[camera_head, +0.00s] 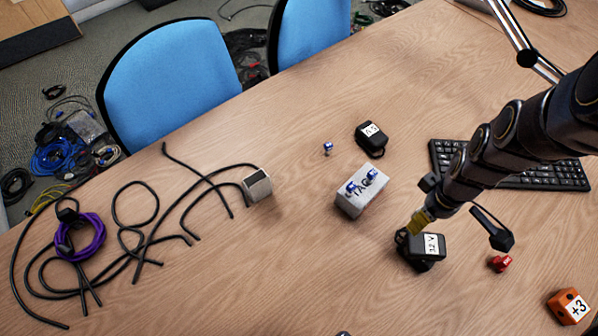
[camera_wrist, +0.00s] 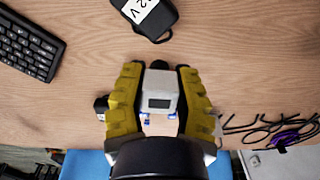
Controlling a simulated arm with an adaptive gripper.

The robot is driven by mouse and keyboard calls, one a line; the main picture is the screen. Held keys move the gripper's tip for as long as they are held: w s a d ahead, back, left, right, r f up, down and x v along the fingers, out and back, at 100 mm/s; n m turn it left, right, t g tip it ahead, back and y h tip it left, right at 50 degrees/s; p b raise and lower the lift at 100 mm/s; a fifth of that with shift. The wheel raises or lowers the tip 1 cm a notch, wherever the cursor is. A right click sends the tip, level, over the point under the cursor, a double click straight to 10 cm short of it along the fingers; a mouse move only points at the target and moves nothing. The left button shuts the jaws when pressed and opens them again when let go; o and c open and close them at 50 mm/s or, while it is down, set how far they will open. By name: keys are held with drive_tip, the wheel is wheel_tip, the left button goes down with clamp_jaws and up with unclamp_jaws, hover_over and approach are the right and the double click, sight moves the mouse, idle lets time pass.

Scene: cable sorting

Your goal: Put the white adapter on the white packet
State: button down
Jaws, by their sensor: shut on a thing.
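My gripper (camera_head: 418,222) has yellow fingers, which show large in the wrist view (camera_wrist: 160,72). They are closed on the sides of a white block with a dark grey patch, which looks like the white adapter (camera_wrist: 160,88). In the head view the fingers hide it. A whitish box with dark lettering, which looks like the white packet (camera_head: 349,203), lies left of my gripper with small blue pieces on top. In the wrist view it is mostly hidden behind the held block. My gripper is beside or above the black 12 V adapter (camera_head: 423,262); the height is unclear.
A second black adapter (camera_head: 370,138) lies behind the packet. A small pale box with a dark top (camera_head: 258,185) stands to the left, near black cables and a purple coil (camera_head: 92,235). A keyboard (camera_head: 540,176), a red piece (camera_head: 500,263) and an orange block (camera_head: 568,306) lie right.

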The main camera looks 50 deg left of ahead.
drive_tip(key=s+a+r+n, duration=0.1)
drive_tip(key=s+a+r, duration=0.2)
drive_tip(key=s+a, duration=0.6)
drive_tip(key=s+a+r, duration=0.3)
drive_tip(key=s+a, duration=0.4)
drive_tip(key=s, duration=0.4)
hover_over(257, 182)
wheel_tip(257, 182, down, 10)
drive_tip(key=shift+r, duration=0.1)
drive_tip(key=shift+f, duration=1.6)
drive_tip(key=shift+f, duration=0.15)
drive_tip(key=c, duration=0.8)
unclamp_jaws()
drive_tip(key=shift+c, duration=0.2)
